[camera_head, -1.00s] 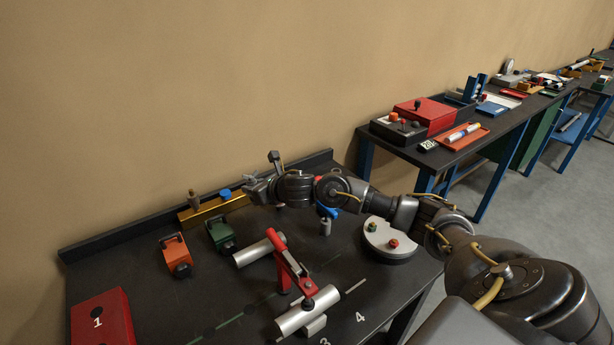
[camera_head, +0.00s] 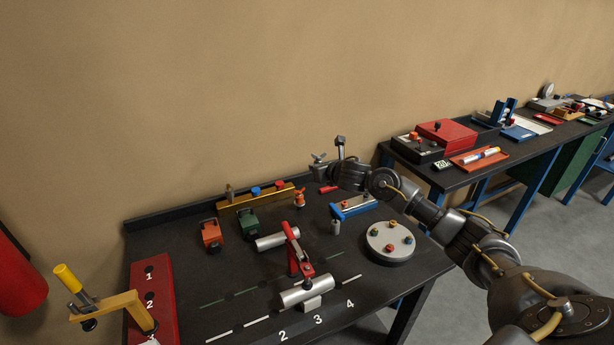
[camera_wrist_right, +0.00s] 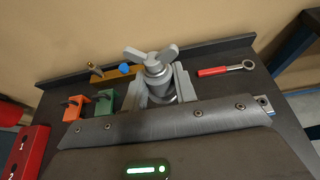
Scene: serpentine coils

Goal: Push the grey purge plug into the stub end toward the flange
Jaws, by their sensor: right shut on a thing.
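My right gripper (camera_wrist_right: 158,92) is shut on a grey plug (camera_wrist_right: 152,66) with a wing-shaped top, held upright between the jaws. In the head view my right gripper (camera_head: 335,170) is raised above the back of the bench, with the winged plug (camera_head: 319,158) at its tip. Two silver pipe pieces lie on the bench: a rear one (camera_head: 268,241) and a front one (camera_head: 309,291), with a red clamp (camera_head: 297,255) between them. The plug is well apart from both. I cannot tell which pipe end is the stub end or which part is the flange. My left gripper is out of view.
A round grey plate (camera_head: 389,259) with coloured knobs stands at the bench's right. A blue-and-grey tool (camera_head: 355,207), a yellow rack (camera_head: 240,204), an orange block (camera_head: 211,234) and a green block (camera_head: 249,222) stand behind. A red numbered block (camera_head: 165,300) with a yellow-handled tool (camera_head: 67,278) is left.

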